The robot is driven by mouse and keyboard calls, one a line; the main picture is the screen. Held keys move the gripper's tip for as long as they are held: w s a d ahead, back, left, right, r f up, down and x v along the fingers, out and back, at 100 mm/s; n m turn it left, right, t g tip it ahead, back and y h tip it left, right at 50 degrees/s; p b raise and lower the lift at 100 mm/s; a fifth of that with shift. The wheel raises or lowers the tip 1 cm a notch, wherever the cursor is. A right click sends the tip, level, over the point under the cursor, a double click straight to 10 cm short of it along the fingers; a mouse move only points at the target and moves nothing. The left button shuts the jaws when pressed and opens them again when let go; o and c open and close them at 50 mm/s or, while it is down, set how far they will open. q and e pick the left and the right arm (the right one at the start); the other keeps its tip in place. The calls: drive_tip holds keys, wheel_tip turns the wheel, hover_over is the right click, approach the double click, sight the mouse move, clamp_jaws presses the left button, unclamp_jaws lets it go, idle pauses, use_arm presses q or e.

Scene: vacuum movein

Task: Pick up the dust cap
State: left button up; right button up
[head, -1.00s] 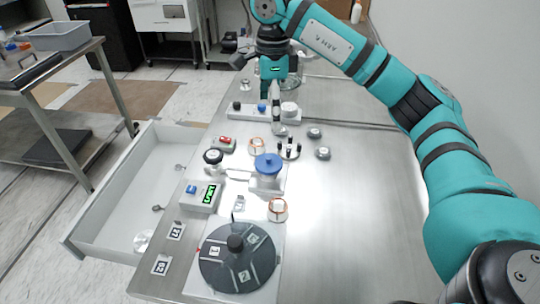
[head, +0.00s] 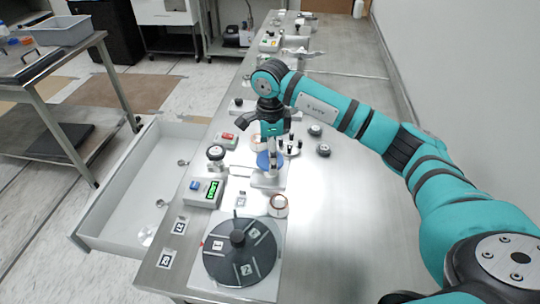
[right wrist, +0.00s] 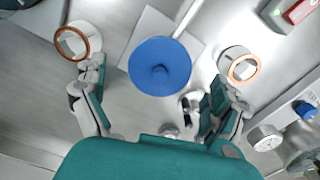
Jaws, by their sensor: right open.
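A round blue cap with a small centre knob, which I take to be the dust cap (right wrist: 160,66), sits on a fitting over a pale square plate. In the head view the dust cap (head: 264,161) is partly hidden behind my gripper. My right gripper (right wrist: 158,92) is open and empty, its two fingers spread wide to either side of the cap in the wrist view. In the head view my right gripper (head: 270,146) hangs over the cap, pointing down. I cannot tell the exact height gap. My left gripper is in neither view.
Copper-ringed white pieces (right wrist: 78,42) (right wrist: 240,66) flank the cap. A dark round disc (head: 240,252), a box with a green display (head: 207,191) and a black-knobbed valve (head: 216,153) stand nearby. An open drawer (head: 130,190) is at left. The table's right side is clear.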

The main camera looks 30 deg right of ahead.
drive_tip(key=shift+f, duration=0.3)
drive_tip(key=c, duration=1)
drive_tip(key=shift+o, duration=0.2)
drive_tip(key=shift+r, duration=0.1)
wheel_tip(320, 180, up, 9)
drive_tip(key=shift+r+b, duration=0.2)
drive_tip(key=shift+b, duration=0.7)
drive_tip(key=shift+r+p, duration=1.1)
drive_tip(key=shift+r, duration=0.7)
